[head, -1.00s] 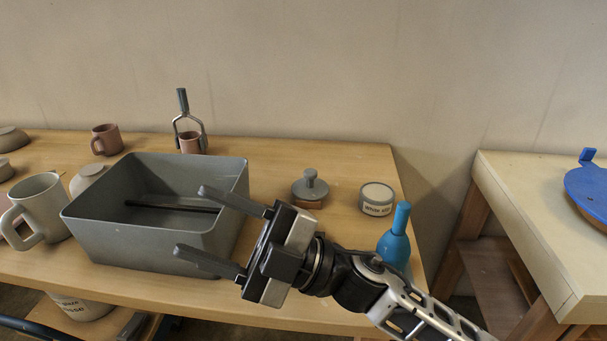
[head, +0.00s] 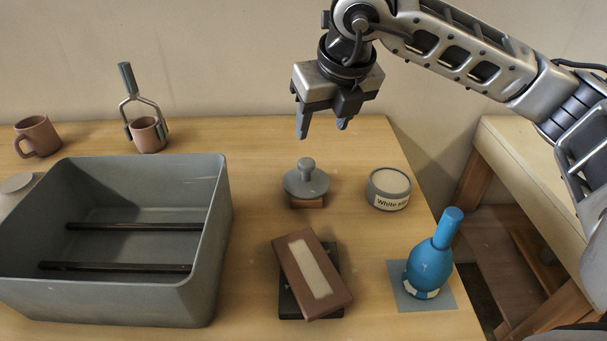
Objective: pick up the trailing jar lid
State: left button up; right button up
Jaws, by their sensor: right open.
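A grey round lid (head: 306,184) with a knob on top sits on a small brown block on the wooden table, right of the grey bin. My right gripper (head: 324,128) hangs from the top of the head view with its fingers pointing down. It is open and empty. In the picture its fingertips are above the lid and slightly to its right, apart from it. My left gripper is not in view.
The large grey bin (head: 222,215) with dark bars stands at left. A white-labelled jar (head: 388,188) is right of the lid. A brown block with a cream panel (head: 312,272) lies nearer, beside a blue bottle (head: 430,265). Mugs (head: 38,136) stand at the back left.

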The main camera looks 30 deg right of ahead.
aim_at(307, 162)
jog(key=x, duration=0.7)
jog(key=shift+a+f, duration=0.1)
jog(key=shift+f, duration=0.05)
jog(key=shift+a+p+x, duration=0.15)
jog(key=shift+a+x, duration=0.05)
jog(key=shift+x, duration=1.15)
jog(key=shift+a+p+x, duration=0.15)
jog(key=shift+x, duration=1.2)
jog(key=shift+c, duration=0.3)
jog(key=c, duration=1)
